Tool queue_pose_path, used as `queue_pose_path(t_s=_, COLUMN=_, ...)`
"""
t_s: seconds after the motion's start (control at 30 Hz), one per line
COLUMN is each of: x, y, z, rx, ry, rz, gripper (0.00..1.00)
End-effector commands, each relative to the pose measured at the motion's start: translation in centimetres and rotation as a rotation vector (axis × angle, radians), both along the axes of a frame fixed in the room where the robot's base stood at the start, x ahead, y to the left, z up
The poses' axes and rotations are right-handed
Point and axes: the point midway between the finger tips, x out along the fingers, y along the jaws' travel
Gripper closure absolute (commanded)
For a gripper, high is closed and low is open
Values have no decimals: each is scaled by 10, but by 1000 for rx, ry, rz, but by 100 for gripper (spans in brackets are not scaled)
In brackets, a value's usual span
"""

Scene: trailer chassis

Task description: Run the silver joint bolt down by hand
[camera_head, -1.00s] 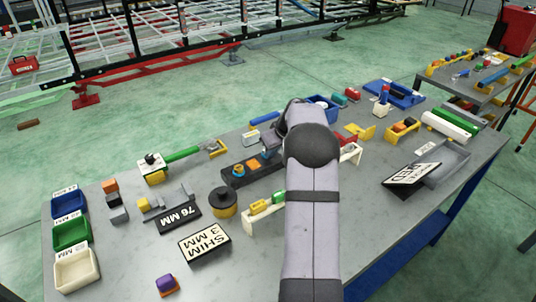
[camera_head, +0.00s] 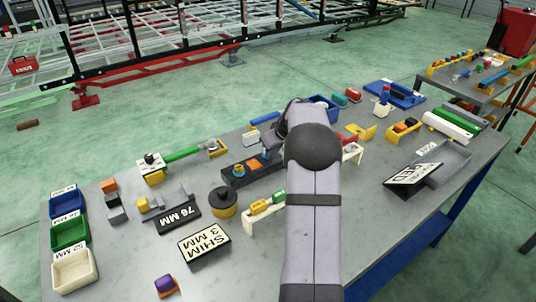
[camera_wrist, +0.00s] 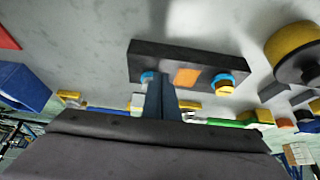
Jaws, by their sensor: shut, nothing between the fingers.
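A black joint block (camera_head: 250,168) lies on the grey bench, with an orange square (camera_wrist: 187,77) in its middle. A blue ring (camera_wrist: 225,80) with an orange bolt head (camera_head: 239,170) is at one end. A second blue ring (camera_wrist: 147,77) at the other end is partly covered by my gripper (camera_wrist: 162,96). The silver joint bolt cannot be made out; my fingers hide that end of the block. My gripper is shut and empty, pointing at that end. In the head view my arm covers much of this area, and the fingertips show only in part.
A black and yellow round piece (camera_head: 223,201) stands left of the block. A white stand with yellow and green pieces (camera_head: 264,208) is in front. Labelled bins (camera_head: 75,270) line the left edge.

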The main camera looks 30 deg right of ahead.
Motion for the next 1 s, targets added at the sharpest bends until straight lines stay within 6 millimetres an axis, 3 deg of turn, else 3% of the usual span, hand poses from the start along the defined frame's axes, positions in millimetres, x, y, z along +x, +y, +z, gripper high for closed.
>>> queue_pose_path(t_s=0.17, x=0, y=0, z=6, rx=1, ry=2, rz=0, gripper=100)
queue_pose_path(t_s=0.63, x=-1, y=0, z=54, rx=1, ry=3, rz=0, gripper=100)
queue_pose_path(t_s=1.0, x=-1, y=0, z=59, rx=2, ry=5, rz=1, gripper=100)
